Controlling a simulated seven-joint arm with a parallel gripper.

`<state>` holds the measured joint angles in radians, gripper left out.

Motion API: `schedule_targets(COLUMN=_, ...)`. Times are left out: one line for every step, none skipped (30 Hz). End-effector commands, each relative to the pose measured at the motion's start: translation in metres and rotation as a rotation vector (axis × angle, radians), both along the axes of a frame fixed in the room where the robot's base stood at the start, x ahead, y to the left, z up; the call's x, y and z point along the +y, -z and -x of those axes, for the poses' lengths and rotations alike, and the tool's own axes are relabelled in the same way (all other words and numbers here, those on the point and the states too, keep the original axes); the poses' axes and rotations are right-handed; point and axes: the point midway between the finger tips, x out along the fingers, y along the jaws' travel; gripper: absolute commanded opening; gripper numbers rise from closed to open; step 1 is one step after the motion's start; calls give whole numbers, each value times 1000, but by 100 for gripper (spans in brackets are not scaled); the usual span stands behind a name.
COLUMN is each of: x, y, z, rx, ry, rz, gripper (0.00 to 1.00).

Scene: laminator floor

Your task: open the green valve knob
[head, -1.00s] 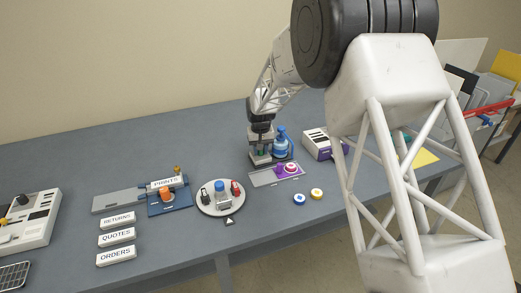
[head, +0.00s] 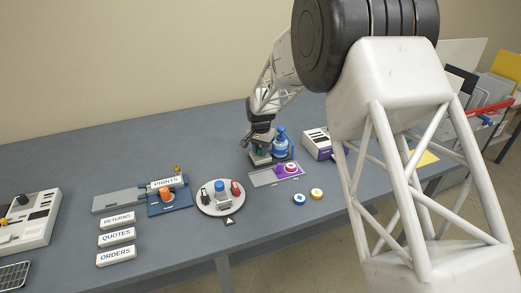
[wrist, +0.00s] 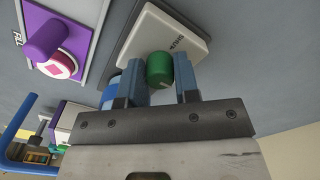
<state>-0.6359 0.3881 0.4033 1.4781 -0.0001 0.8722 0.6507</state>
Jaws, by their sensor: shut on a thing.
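The green valve knob (wrist: 158,66) shows in the wrist view as a short cylinder at the edge of a white block (wrist: 165,35) with dark lettering. My gripper (wrist: 160,78) has one finger on each side of the knob and is shut on it. In the head view my gripper (head: 257,141) is low over the table beside a blue bottle-shaped part (head: 281,146). The knob is mostly hidden there by the gripper, and its turn angle cannot be told.
A grey and purple plate with a red-and-white button (head: 291,168) lies just in front. A white and purple box (head: 318,144) stands right.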

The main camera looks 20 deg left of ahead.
Motion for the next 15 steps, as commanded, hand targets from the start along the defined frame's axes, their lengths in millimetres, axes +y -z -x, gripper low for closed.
schedule_targets(x=0, y=0, z=0, rx=0, ry=1, rz=0, gripper=6)
schedule_targets(x=0, y=0, z=0, rx=0, ry=2, rz=0, gripper=6)
schedule_targets(x=0, y=0, z=0, rx=0, ry=2, rz=0, gripper=6)
schedule_targets(x=0, y=0, z=0, rx=0, ry=2, rz=0, gripper=6)
schedule_targets(x=0, y=0, z=0, rx=0, ry=1, rz=0, gripper=6)
schedule_targets(x=0, y=0, z=0, rx=0, ry=1, rz=0, gripper=6)
schedule_targets(x=0, y=0, z=0, rx=0, ry=1, rz=0, gripper=6)
schedule_targets(x=0, y=0, z=0, rx=0, ry=1, rz=0, gripper=6)
schedule_targets(x=0, y=0, z=0, rx=0, ry=1, rz=0, gripper=6)
schedule_targets(x=0, y=0, z=0, rx=0, ry=1, rz=0, gripper=34)
schedule_targets(x=0, y=0, z=0, rx=0, ry=1, rz=0, gripper=38)
schedule_targets(x=0, y=0, z=0, rx=0, ry=1, rz=0, gripper=45)
schedule_targets(x=0, y=0, z=0, rx=0, ry=1, rz=0, gripper=49)
schedule_targets(x=0, y=0, z=0, rx=0, ry=1, rz=0, gripper=54)
schedule_targets(x=0, y=0, z=0, rx=0, ry=1, rz=0, gripper=55)
